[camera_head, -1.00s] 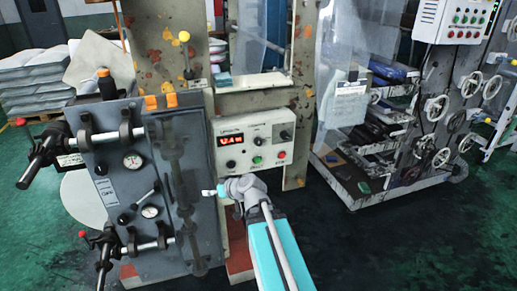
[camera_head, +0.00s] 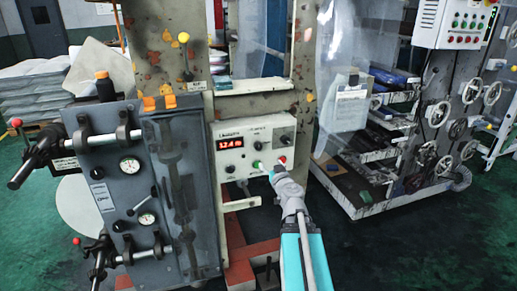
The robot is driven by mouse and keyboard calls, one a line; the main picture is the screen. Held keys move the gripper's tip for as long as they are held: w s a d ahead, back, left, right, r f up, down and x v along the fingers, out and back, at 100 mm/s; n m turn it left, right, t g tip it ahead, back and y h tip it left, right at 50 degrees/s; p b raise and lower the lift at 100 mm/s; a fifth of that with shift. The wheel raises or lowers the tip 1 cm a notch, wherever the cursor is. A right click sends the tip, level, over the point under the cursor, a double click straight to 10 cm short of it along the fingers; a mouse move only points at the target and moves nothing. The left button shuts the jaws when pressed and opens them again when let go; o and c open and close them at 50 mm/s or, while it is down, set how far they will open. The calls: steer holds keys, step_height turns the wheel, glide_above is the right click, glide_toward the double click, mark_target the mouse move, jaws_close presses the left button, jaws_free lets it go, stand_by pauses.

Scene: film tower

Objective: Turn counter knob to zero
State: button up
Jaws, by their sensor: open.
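The counter panel (camera_head: 240,128) is a pale box on the machine frame, with a red lit number display (camera_head: 230,144) on its left. The digits are too small to read surely. A dark knob (camera_head: 284,138) sits at the panel's upper right; I cannot tell its setting. My gripper (camera_head: 272,172) is at the panel's lower right edge, below the knob and close to the buttons. It is small in view and looks empty. I cannot tell whether it touches the panel.
A green button (camera_head: 257,164) and a red button (camera_head: 282,160) are near my gripper. The grey machine door (camera_head: 125,185) with gauges and handles stands to the left. A clear plastic sheet (camera_head: 345,70) hangs to the right. Open green floor lies at the lower right.

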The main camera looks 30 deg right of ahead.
mark_target(259, 148)
steer(key=shift+w, duration=0.2)
steer(key=shift+x, duration=6.75)
steer(key=shift+a, duration=0.1)
jaws_close()
